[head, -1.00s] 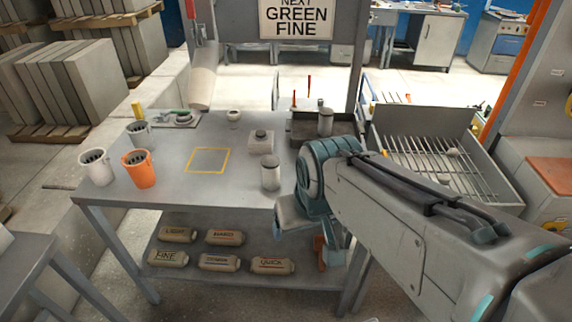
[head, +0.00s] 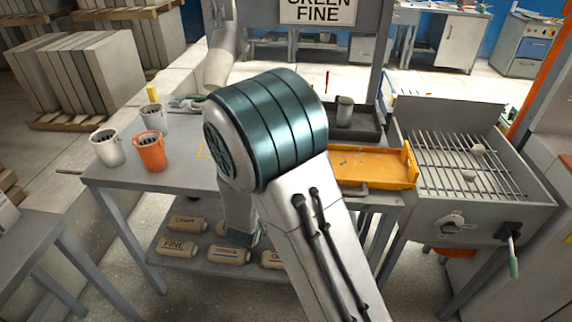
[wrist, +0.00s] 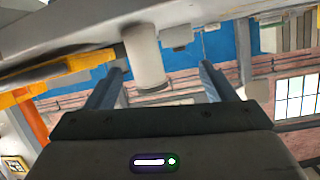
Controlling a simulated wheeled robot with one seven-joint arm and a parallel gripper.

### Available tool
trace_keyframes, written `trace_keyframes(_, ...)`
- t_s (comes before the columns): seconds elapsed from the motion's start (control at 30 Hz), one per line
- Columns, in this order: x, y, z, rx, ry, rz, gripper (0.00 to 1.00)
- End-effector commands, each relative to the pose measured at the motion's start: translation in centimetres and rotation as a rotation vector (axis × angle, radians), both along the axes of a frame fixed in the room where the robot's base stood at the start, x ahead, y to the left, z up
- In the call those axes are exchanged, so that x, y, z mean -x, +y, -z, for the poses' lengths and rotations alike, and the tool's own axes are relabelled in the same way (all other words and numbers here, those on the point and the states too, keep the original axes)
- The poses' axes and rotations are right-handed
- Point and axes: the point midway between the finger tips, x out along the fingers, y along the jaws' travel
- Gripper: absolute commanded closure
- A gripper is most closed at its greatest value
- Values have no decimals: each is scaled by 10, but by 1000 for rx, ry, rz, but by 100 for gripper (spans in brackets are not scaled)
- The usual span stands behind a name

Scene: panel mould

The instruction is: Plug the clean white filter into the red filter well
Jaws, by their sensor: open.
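A pale, whitish cylinder (wrist: 147,58) shows between the fingers in the wrist view; it looks like the white filter, but I cannot tell whether it is clean. The wrist view appears upside down, with the grey table (wrist: 60,30) at the top. My gripper (wrist: 162,68) is open, with the cylinder beyond or between its fingertips; I see no clear contact. In the head view my arm covers the middle of the table, the gripper and that cylinder. Another greyish cylinder (head: 344,112) stands in the dark tray. I cannot make out a red filter well.
White (head: 106,148), grey (head: 153,118) and orange (head: 149,152) cups stand at the table's left. An orange tray (head: 372,165) lies at the right, beside a grated metal box (head: 465,170) with a crank. Labelled canisters (head: 176,246) lie on the lower shelf.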

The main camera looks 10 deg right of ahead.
Motion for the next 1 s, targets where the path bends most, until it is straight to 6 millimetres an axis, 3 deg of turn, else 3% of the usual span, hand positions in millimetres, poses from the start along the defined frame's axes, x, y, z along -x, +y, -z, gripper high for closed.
trace_keyframes(0.03, 2, 0, 12, 54, -32, 26, 23)
trace_keyframes(0.1, 5, -2, 17, 122, -87, 64, 23)
trace_keyframes(0.37, 14, -7, 19, 269, -204, 131, 23)
trace_keyframes(0.8, -48, -44, 16, 277, -212, 137, 23)
trace_keyframes(1.0, -60, -51, 15, 277, -213, 135, 23)
